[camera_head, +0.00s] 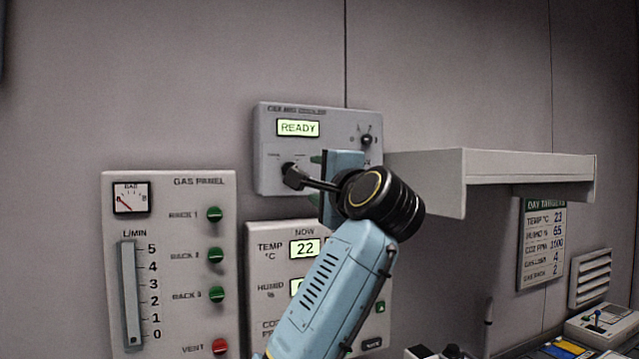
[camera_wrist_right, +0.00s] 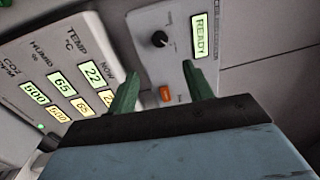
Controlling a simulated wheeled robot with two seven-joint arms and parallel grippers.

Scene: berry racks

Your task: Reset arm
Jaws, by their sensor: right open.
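My right arm reaches up from the bottom of the head view. Its gripper (camera_head: 314,178) is in front of the lower part of a grey wall panel (camera_head: 270,148) with a lit READY display (camera_head: 298,128). In the right wrist view the two green fingers of the right gripper (camera_wrist_right: 158,75) are spread apart with nothing between them. Past them show the panel's black knob (camera_wrist_right: 158,38) and an orange button (camera_wrist_right: 166,94). Whether a fingertip touches the panel I cannot tell. My left gripper is not in view.
A gas panel (camera_head: 168,270) with a gauge, slider, green knobs and red vent knob is at left. A readout panel (camera_head: 262,243) is partly hidden behind my arm. A grey shelf (camera_head: 520,165) juts out at right, above a targets chart (camera_head: 541,240). Desk equipment (camera_head: 605,325) stands lower right.

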